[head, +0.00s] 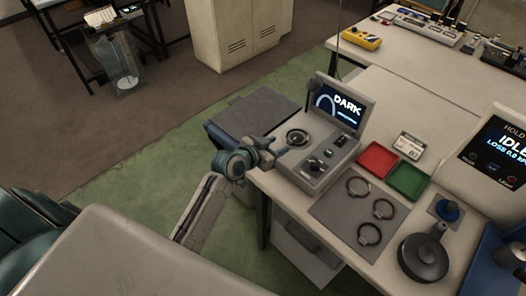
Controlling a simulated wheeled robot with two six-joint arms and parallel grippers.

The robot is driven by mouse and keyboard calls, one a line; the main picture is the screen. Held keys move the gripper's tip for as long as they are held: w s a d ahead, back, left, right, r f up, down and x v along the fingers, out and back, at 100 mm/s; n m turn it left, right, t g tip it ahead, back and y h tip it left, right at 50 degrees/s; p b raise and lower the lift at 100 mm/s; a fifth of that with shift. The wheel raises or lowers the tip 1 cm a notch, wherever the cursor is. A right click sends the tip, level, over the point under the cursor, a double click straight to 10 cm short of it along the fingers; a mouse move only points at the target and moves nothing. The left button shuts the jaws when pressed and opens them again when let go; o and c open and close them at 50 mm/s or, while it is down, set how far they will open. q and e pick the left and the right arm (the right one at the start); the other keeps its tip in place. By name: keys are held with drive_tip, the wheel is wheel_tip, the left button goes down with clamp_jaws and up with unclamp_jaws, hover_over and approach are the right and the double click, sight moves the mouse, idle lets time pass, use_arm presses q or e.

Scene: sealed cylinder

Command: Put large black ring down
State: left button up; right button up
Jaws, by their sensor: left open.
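A dark round ring shape (297,137) sits on the top left of the grey tester (322,182); I cannot tell whether it is a loose ring or part of the machine. Three thin dark rings lie on the grey mat: one at the back (358,187), one to the right (383,208) and one at the front (369,233). I cannot tell by size which is the large black one. My left gripper (271,150) is open at the tester's left edge, close to the round shape and apart from the mat rings. My right gripper is out of view.
A red tray (376,160) and a green tray (408,179) stand behind the mat (335,211). The tester's screen (340,106) reads "DARK". A black round device (424,257) and a blue-knobbed part (448,209) stand to the right. A display (497,150) reads "IDLE".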

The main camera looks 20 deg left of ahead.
use_arm(q)
drive_tip(key=v, duration=0.7)
drive_tip(key=shift+b, duration=0.45)
drive_tip(key=shift+s, duration=0.15)
